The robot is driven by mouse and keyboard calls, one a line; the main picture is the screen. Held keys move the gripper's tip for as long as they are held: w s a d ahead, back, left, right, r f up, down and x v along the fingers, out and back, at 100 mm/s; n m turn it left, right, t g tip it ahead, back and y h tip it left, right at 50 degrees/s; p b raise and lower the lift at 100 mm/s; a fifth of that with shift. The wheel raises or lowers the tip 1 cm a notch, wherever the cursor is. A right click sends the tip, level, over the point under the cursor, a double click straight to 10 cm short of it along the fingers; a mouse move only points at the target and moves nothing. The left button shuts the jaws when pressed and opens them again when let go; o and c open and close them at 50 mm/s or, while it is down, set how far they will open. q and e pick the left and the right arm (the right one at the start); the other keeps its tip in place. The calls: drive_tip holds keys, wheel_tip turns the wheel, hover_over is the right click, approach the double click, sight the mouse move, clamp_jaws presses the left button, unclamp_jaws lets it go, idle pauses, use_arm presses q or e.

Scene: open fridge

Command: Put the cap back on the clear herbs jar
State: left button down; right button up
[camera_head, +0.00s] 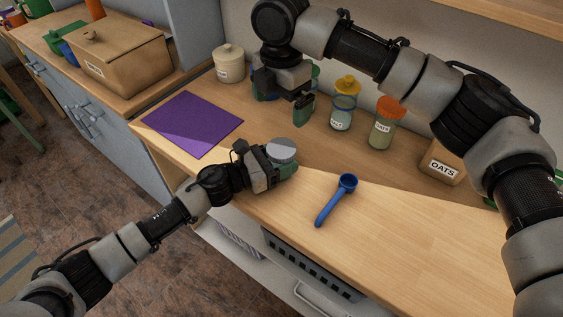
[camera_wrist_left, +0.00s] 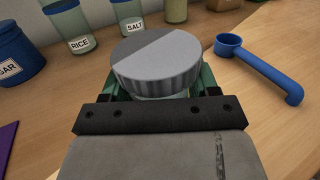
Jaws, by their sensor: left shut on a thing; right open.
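A grey ridged cap (camera_head: 281,150) sits above the fingers of my left gripper (camera_head: 284,171); it also shows in the left wrist view (camera_wrist_left: 155,62). A sliver of pale, clear glass shows below the cap, between the fingers, and looks like the herbs jar (camera_wrist_left: 163,96). My left gripper is shut on this jar near the counter's front edge. The cap looks level on top, but I cannot tell whether it is fully seated. The jar's label and base are hidden. My right gripper (camera_head: 285,102) is open and empty, above and behind the cap, fingers pointing down.
A blue scoop (camera_head: 337,200) lies right of the jar. Behind stand a salt jar (camera_head: 342,113), an orange-lidded jar (camera_head: 383,124), an oats box (camera_head: 441,163) and a cream canister (camera_head: 229,64). A purple mat (camera_head: 192,122) lies left. The front right counter is clear.

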use_arm(q)
drive_tip(key=shift+c, duration=0.9)
unclamp_jaws()
drive_tip(key=b+v, duration=0.1)
drive_tip(key=v, duration=0.3)
drive_tip(key=b+v, duration=0.1)
drive_tip(key=v, duration=0.4)
drive_tip(key=shift+s+a+f, duration=0.1)
drive_tip(key=shift+a+f, duration=0.1)
drive_tip(key=shift+f, duration=0.05)
drive_tip(key=shift+s+a+r, duration=0.2)
drive_tip(key=shift+s+a, duration=0.2)
drive_tip(key=shift+a, duration=0.25)
